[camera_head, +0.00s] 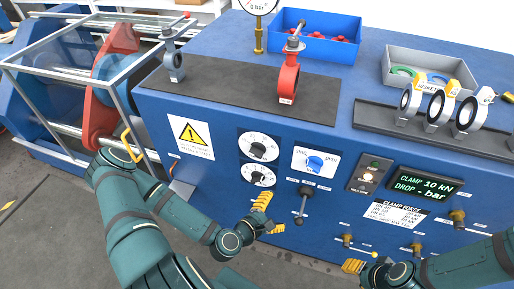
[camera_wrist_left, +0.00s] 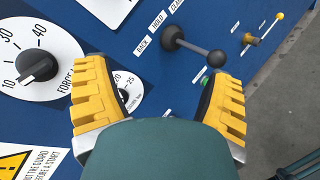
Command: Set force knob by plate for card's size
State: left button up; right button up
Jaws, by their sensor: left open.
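The force knob (camera_head: 258,149) is black on a white round dial on the blue panel's front. In the left wrist view the force knob (camera_wrist_left: 37,66) sits at the far left, beside the left finger. A second dial (camera_head: 258,177) is below it, partly hidden by a finger in the wrist view. The clamp force plate (camera_head: 396,215) is white with several lines, too small to read surely. A red valve (camera_head: 288,79) bears a small white card (camera_head: 286,101), unreadable. My left gripper (camera_head: 268,214) is open and empty, below the dials. My right gripper (camera_head: 364,265) shows partly at the bottom.
A lever with a black ball (camera_head: 301,218) sticks out right of my left gripper. A blue switch (camera_head: 315,163) and a button box (camera_head: 368,174) are farther right. A guarded machine (camera_head: 80,70) stands at left.

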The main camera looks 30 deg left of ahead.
aim_at(255, 156)
pick_arm(q)
jog(key=s+a+r+n+t+y+p, duration=0.1)
jog(key=a+r+n+t+y, duration=0.2)
jog(key=a+r+n+y, duration=0.6)
jog(key=shift+n+h, duration=0.6)
jog(key=shift+h, duration=0.1)
jog(key=b+x, duration=0.2)
jog(key=x, duration=0.2)
jog(key=a+f+b+x, duration=0.1)
jog(key=x, duration=0.4)
jog(key=f+b+x, duration=0.1)
jog(key=b+x, duration=0.1)
jog(key=x, duration=0.3)
jog(key=shift+s+a+b, duration=0.1)
jog(key=shift+a+b, duration=0.2)
jog(key=shift+a, duration=0.05)
jog(key=shift+c, duration=0.3)
jog(key=c, duration=1.1)
